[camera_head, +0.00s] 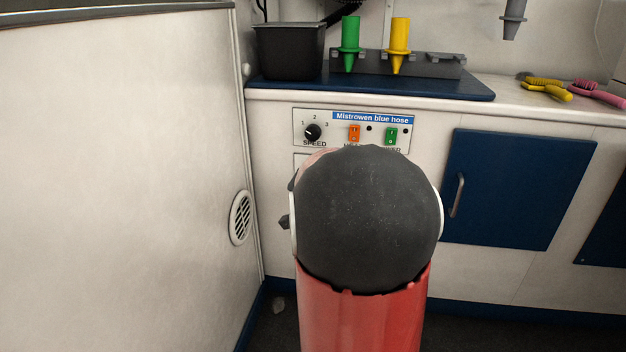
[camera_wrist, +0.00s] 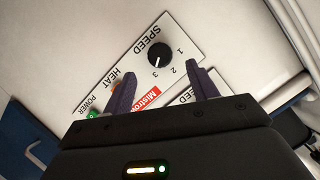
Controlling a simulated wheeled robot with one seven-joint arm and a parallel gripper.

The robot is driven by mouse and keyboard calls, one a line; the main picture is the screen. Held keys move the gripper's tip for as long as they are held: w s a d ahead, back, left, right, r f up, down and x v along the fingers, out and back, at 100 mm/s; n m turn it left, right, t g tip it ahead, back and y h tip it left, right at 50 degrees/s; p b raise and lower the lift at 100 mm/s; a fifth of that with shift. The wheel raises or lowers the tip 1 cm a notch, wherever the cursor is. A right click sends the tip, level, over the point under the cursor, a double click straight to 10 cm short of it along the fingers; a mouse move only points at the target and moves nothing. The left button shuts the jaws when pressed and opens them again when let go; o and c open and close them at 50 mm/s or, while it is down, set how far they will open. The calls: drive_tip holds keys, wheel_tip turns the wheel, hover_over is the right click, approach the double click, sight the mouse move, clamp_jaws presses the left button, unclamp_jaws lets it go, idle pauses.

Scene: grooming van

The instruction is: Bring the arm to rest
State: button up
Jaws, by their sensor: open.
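My arm, with a red link (camera_head: 362,318) and a rounded dark grey joint (camera_head: 368,220), stands in the middle of the head view and hides my gripper there. In the wrist view my gripper (camera_wrist: 160,70) is open, its two dark fingers apart with nothing between them. They point at a control panel (camera_wrist: 190,35) with a red label. Its black speed knob (camera_wrist: 160,54) shows between and beyond the fingertips, its white mark seemingly toward 3. I cannot tell whether the fingers touch the panel. A green power switch (camera_wrist: 92,114) is partly hidden.
A panel with a blue label (camera_head: 373,118) sits above my arm's joint. A white wall (camera_head: 110,180) stands close on the left.

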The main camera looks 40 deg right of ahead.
drive_tip(key=shift+s+a+r, duration=0.2)
drive_tip(key=shift+s+a, duration=0.2)
drive_tip(key=shift+s, duration=0.1)
drive_tip(key=s+a+r+n+y, duration=0.1)
drive_tip(key=s+a+n+y, duration=0.15)
drive_tip(key=a, duration=0.65)
drive_tip(key=s+a+r+n+y, duration=0.1)
drive_tip(key=s+a+n+y, duration=0.2)
drive_tip(key=a, duration=0.6)
drive_tip(key=s+a+f+n+g+y, duration=0.2)
drive_tip(key=s+a+n+g, duration=0.15)
drive_tip(key=s+a, duration=0.4)
drive_tip(key=s+a+f+n+g+y, duration=0.15)
drive_tip(key=s+a+n, duration=0.35)
drive_tip(key=s, duration=0.5)
wheel_tip(320, 180, up, 13)
drive_tip(key=p, duration=1.2)
drive_tip(key=shift+w+d+g+p, duration=0.25)
drive_tip(key=shift+d+g+p, duration=0.05)
drive_tip(key=shift+p, duration=0.1)
